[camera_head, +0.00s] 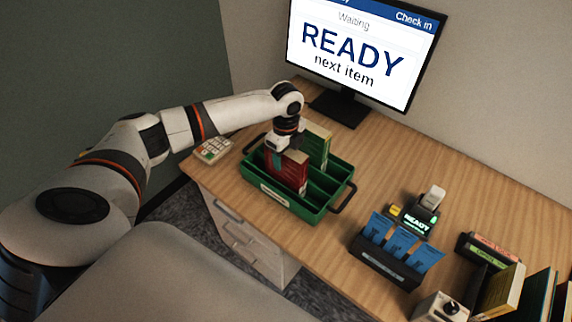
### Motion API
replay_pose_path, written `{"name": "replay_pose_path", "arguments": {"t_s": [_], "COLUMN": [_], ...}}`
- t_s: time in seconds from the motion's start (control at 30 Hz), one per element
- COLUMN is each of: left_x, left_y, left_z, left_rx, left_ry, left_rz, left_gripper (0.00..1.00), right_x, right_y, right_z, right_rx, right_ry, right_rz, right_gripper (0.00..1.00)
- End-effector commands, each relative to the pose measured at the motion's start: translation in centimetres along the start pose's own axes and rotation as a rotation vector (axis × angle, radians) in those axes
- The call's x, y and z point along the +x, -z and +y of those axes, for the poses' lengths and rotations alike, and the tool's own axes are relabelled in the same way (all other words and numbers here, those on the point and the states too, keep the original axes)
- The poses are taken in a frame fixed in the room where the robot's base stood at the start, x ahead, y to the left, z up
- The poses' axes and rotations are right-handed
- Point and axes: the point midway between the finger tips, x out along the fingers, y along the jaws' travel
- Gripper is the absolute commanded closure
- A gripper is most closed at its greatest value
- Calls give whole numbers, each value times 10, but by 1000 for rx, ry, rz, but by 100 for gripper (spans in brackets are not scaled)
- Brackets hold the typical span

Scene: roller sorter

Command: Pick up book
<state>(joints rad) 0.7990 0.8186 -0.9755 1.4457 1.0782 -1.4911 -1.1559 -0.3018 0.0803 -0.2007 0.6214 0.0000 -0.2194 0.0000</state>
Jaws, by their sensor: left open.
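A red book (288,172) stands upright in a green sorter tray (318,207) on the desk. A second book, green with pale page edges (319,146), stands in the same tray behind and to the right. My left gripper (278,158) points down at the red book's top, at its left end. Its jaws are open; the fingers are small and partly hidden, so I cannot tell whether they touch the book. My right gripper is not in view.
A monitor (358,50) reading "READY next item" stands behind the tray. A small keypad (213,149) lies left of the tray. A black holder with blue cards (385,265), a small lit reader (418,221) and several books (500,289) are at the right. Bare desk (420,165) lies between.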

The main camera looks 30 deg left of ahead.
Motion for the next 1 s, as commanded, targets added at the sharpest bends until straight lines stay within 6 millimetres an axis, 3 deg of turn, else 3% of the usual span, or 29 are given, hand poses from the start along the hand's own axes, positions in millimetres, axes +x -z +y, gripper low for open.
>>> {"name": "replay_pose_path", "arguments": {"t_s": [0.07, 0.4, 0.8, 1.0], "left_x": [0, 0, -4, -31], "left_y": [0, 0, 0, 0], "left_z": [0, 0, 1, 2], "left_rx": [0, 0, 0, 2], "left_ry": [0, 0, -3, -7], "left_rz": [0, 0, -1, 0], "left_gripper": [43, 99, 100, 100], "right_x": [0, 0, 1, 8], "right_y": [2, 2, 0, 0], "right_z": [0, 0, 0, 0], "right_rx": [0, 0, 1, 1], "right_ry": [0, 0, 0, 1], "right_rz": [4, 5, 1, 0], "right_gripper": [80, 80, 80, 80]}}
